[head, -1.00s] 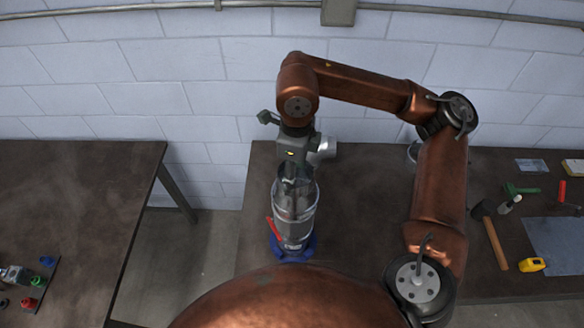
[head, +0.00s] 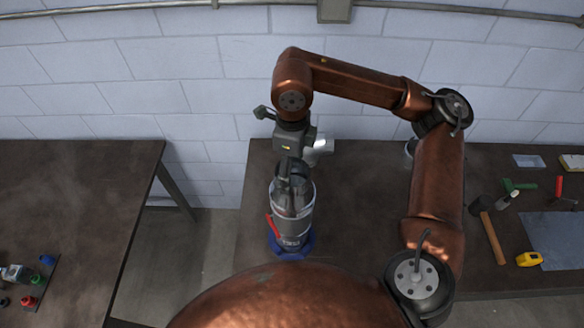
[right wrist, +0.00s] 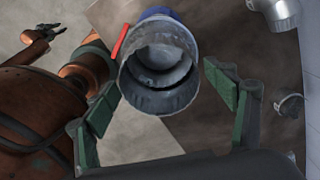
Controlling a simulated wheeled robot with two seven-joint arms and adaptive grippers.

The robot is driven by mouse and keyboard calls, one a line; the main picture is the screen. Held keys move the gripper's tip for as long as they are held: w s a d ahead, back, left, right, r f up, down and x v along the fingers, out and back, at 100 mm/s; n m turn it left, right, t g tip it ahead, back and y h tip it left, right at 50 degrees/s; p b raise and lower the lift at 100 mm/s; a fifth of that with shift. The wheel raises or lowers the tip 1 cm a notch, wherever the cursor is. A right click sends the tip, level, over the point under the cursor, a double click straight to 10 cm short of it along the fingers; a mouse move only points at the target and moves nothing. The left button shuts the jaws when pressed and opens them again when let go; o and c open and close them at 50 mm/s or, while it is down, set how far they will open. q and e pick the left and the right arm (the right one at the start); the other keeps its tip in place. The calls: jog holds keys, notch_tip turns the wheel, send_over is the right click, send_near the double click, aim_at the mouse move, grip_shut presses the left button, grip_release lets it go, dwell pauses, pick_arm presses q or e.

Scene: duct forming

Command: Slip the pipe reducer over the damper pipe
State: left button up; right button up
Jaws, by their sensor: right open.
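The damper pipe (head: 291,232) stands upright in a blue base (head: 292,245), with a red handle (head: 272,226) on its side. The grey metal pipe reducer (head: 303,197) sits at its top and appears to be around it; its wide open end (right wrist: 160,98) faces my right wrist camera. My right gripper (head: 291,181) is just above the reducer. In the right wrist view its green-padded fingers (right wrist: 165,105) are spread, one on each side of the reducer and apart from it. My left gripper (right wrist: 38,40) shows small at the upper left there; its jaw state is unclear.
A silver fitting (head: 320,150) stands behind the pipe, and a small metal ring (head: 410,148) lies farther right. A hammer (head: 492,238), a yellow tape measure (head: 529,259) and other tools lie at the right. A second table (head: 80,210) stands left across a gap.

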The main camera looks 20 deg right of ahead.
pick_arm(q)
jog(key=shift+s, duration=0.15)
pick_arm(e)
notch_tip(320, 180, up, 12)
dwell(0.4)
dwell(0.3)
